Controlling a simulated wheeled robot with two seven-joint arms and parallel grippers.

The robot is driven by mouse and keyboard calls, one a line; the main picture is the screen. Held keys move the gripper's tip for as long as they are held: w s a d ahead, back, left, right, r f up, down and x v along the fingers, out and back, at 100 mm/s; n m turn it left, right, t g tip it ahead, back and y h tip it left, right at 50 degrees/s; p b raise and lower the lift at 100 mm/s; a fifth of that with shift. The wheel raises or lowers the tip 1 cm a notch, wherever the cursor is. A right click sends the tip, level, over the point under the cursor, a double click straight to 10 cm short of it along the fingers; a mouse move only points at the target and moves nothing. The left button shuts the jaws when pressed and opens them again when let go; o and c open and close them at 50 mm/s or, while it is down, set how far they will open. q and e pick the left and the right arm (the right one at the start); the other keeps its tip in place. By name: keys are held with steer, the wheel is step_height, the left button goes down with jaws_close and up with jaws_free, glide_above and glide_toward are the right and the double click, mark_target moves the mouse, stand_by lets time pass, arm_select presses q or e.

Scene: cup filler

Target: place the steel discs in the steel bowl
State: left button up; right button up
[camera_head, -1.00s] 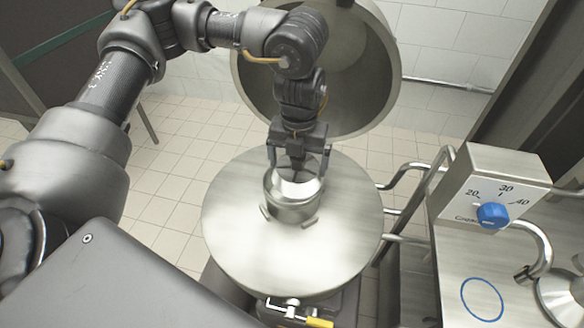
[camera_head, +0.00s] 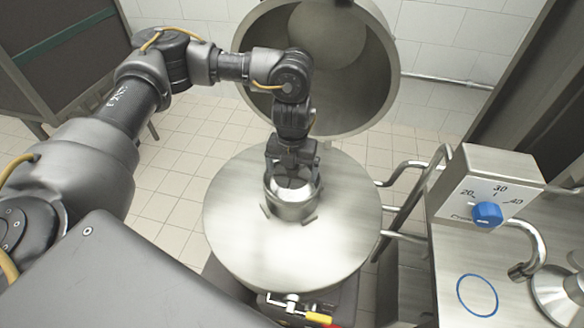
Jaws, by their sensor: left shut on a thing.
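My left gripper (camera_head: 292,176) points straight down into a small steel cylindrical holder (camera_head: 291,211). Its fingers are closed in on a bright steel disc (camera_head: 291,184) at the holder's mouth; the fingertips are partly hidden by the gripper and the rim. Whether more discs lie below cannot be seen. The holder stands upright at the middle of a wide round steel top (camera_head: 290,250), with short tabs at its foot. A large steel bowl (camera_head: 378,85) is behind, tilted with its open mouth toward me. My right gripper is not in view.
At the right, a steel counter carries a dial box (camera_head: 490,190) with a blue knob, a curved spout and a blue ring mark. Bent steel pipes (camera_head: 405,170) run beside the round top. A yellow-handled valve (camera_head: 300,308) is at its front. Tiled floor lies left.

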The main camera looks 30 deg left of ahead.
arm_select(q)
steer(key=shift+d, duration=0.1)
steer(key=shift+f, duration=0.35)
steer(key=shift+f+b, duration=0.15)
steer(key=shift+b, duration=0.15)
steer(key=o, duration=1.2)
steer(key=shift+o, duration=0.2)
steer(key=shift+r, duration=0.25)
step_height(320, 180, up, 13)
steer(key=shift+f+b, duration=0.15)
steer(key=shift+b, duration=0.2)
